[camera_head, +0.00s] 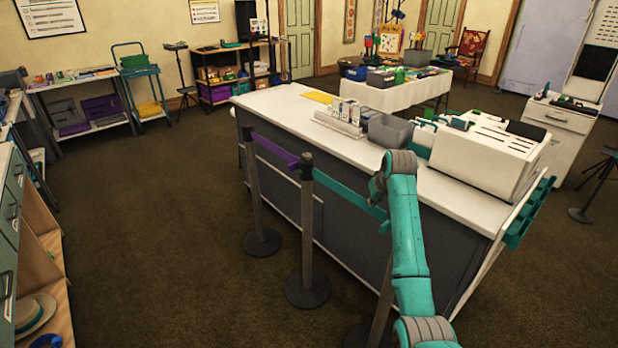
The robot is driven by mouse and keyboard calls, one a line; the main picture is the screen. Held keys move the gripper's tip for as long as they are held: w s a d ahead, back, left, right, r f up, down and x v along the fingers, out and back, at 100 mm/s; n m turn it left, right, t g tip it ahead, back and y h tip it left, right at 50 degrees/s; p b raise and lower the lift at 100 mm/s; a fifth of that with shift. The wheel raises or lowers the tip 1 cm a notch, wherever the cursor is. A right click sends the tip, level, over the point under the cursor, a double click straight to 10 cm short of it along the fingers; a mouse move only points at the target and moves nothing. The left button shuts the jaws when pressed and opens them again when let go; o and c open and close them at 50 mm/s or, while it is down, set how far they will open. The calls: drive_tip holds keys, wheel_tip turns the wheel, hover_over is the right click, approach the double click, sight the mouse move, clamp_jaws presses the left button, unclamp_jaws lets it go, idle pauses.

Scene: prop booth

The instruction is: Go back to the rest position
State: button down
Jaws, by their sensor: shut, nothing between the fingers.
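My teal arm rises from the bottom right to a grey-banded joint in front of the long counter (290,108). Beyond that joint only a short teal part shows, bent down to the left near the barrier. My gripper cannot be made out; the end of the arm is hidden or out of view. No held thing shows.
Barrier posts (307,240) with a purple belt (275,151) and a teal belt (341,192) stand before the counter, close to my arm. A white case (480,155) and grey bin (390,130) are on it. Open carpet (150,220) lies left; drawers (12,215) edge the far left.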

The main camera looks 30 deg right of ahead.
idle(0.5)
drive_tip(key=s+a+f+t, duration=0.1)
drive_tip(key=s+a+f, duration=0.3)
drive_tip(key=a+f, duration=0.25)
drive_tip(key=s+a+f+n+t, duration=0.1)
drive_tip(key=s+a+f, duration=0.2)
drive_tip(key=a+f, duration=0.4)
drive_tip(key=s+a+f+t, duration=0.1)
drive_tip(key=s+a+f, duration=0.3)
drive_tip(key=a+f, duration=0.3)
drive_tip(key=s+a+f+t, duration=0.1)
drive_tip(key=s+a+f, duration=0.4)
drive_tip(key=s, duration=0.4)
drive_tip(key=s+a+r+n+t, duration=0.1)
drive_tip(key=s+a+r, duration=0.3)
drive_tip(key=s, duration=0.5)
drive_tip(key=s+a+r+n+t, duration=0.1)
drive_tip(key=s+a+t, duration=0.1)
drive_tip(key=s+a, duration=0.6)
drive_tip(key=s+a+r+n+t+y, duration=0.1)
drive_tip(key=s+a+r+t+y, duration=0.1)
drive_tip(key=s+r, duration=1.4)
drive_tip(key=shift+a+r, duration=0.2)
drive_tip(key=shift+a, duration=0.2)
